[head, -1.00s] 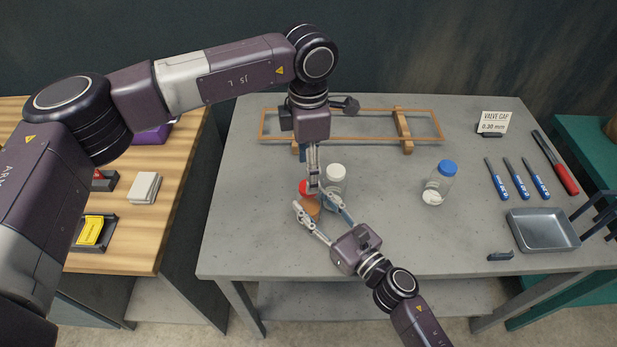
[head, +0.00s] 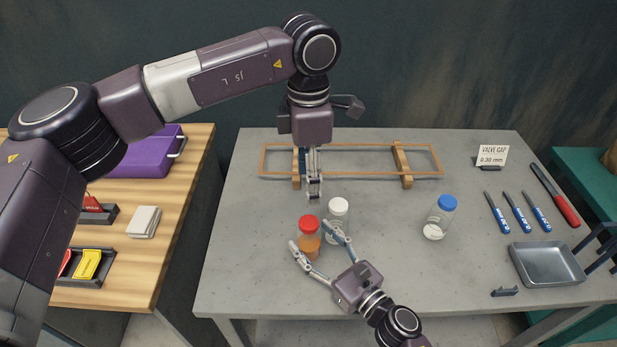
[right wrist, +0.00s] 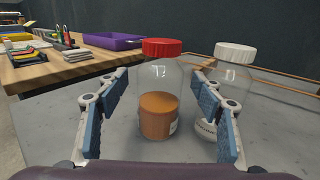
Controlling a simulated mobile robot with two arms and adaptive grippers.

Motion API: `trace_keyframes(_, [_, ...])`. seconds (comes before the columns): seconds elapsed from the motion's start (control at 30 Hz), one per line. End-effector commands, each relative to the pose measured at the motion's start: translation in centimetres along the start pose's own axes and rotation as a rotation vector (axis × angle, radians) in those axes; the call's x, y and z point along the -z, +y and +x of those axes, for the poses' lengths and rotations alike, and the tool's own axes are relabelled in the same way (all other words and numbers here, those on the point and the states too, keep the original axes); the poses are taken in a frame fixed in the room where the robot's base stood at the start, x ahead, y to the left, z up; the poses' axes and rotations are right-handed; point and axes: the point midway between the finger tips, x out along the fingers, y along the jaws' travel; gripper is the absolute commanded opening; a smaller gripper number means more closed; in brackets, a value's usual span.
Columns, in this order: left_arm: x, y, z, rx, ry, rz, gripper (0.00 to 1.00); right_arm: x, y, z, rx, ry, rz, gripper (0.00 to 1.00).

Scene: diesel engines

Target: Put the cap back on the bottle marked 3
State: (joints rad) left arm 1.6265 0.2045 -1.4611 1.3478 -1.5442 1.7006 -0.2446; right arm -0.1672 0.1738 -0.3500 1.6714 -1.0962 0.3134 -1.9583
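A clear bottle with orange contents (head: 308,247) stands upright on the grey table. Its red cap (head: 308,222) sits on its top and looks level in the right wrist view (right wrist: 162,47). My right gripper (head: 310,235) is open, one finger on each side of this bottle; the wrist view shows gaps beside the glass. My left gripper (head: 314,194) hangs behind the red cap, apart from it, with nothing visible in it; its finger gap is unclear. A white-capped bottle (head: 337,221) stands close behind right. A blue-capped bottle (head: 438,217) stands farther right. No number 3 is legible.
A wooden frame (head: 350,148) lies at the back of the table. A metal tray (head: 548,282), blue-handled tools (head: 497,212) and a valve gap sign (head: 493,155) are on the right.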

Motion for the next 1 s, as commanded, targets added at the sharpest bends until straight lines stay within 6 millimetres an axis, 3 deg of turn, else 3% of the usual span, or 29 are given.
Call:
trace_keyframes(0.23, [0.0,0.0,0.0,0.0,0.0,0.0,0.56,0.0,0.0,-0.1,0.0,0.0,0.0,0.61])
trace_keyframes(0.37, [0.0,0.0,0.0,0.0,0.0,0.0,0.56,0.1,0.0,-1.1,0.0,0.001,0.001,0.61])
trace_keyframes(0.8, [0.0,0.0,0.0,0.0,0.0,0.0,0.56,0.1,0.0,-9.8,0.001,0.003,0.001,0.61])
trace_keyframes(1.0, [0.0,0.0,0.0,0.0,0.0,0.0,0.56,0.1,0.0,-11.7,0.001,0.001,0.0,0.61])
